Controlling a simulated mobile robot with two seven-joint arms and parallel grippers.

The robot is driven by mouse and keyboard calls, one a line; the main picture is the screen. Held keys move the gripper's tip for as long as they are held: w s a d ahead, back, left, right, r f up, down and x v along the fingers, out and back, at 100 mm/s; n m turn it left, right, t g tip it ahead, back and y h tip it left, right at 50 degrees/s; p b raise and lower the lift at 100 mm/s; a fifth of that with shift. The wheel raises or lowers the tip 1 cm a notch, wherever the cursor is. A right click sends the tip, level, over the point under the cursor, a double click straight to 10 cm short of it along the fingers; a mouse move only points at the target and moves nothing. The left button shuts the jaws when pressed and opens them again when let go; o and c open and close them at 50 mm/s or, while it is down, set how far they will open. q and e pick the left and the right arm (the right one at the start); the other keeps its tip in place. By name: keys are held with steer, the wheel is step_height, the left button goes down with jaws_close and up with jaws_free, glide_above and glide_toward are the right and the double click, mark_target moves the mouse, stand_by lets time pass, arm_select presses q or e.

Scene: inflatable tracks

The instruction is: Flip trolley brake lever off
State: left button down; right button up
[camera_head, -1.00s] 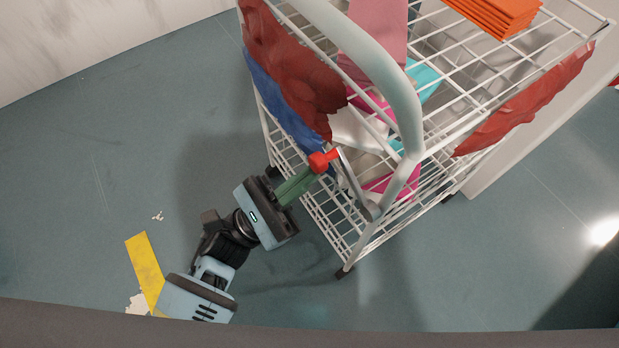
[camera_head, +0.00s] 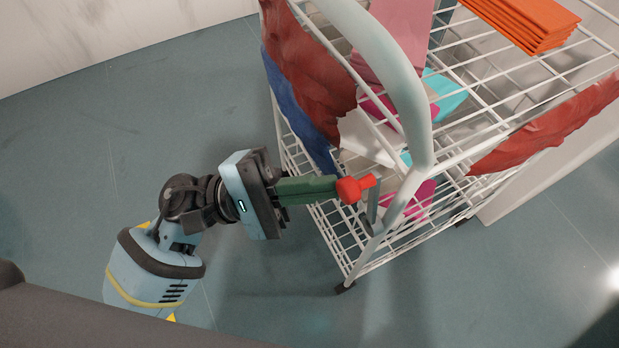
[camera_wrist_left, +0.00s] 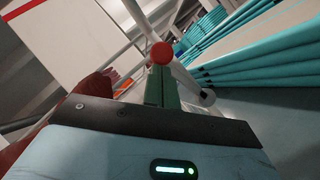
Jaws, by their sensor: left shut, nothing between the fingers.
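The white wire trolley (camera_head: 362,262) stands at the right in the head view. Its brake lever (camera_head: 372,206) is a grey bar with a red knob (camera_head: 352,189) at the end, beside the trolley's curved handle. My left gripper (camera_head: 338,190) is shut and empty, with its green fingertips at the red knob. They look to touch it, but a small gap cannot be ruled out. In the left wrist view the red knob (camera_wrist_left: 162,54) shows just beyond the green fingers (camera_wrist_left: 161,88). My right gripper is not in view.
Red cloth (camera_head: 310,75) and blue cloth (camera_head: 290,105) hang on the trolley's left side. Folded orange sheets (camera_head: 525,22) lie on its top. Several teal sheets (camera_wrist_left: 265,50) show in the left wrist view. Floor to the left is clear.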

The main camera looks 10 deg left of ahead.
arm_select(q)
steer(key=shift+s+d+r+m+g+y+b, duration=0.15)
steer(key=shift+s+d+r+m+g+y, duration=0.2)
steer(key=shift+m, duration=0.45)
steer(key=shift+s+d+r+m+g+y+b, duration=0.2)
steer(key=shift+s+m+g+y, duration=0.2)
steer(key=shift+m, duration=0.4)
steer(key=shift+s, duration=0.1)
steer(key=w+f+b+v, duration=0.1)
steer(key=w+b+v, duration=0.1)
steer(key=v, duration=1.1)
steer(key=shift+w+d+f+b, duration=0.2)
steer(key=shift+w+b, duration=0.15)
steer(key=shift+b, duration=0.2)
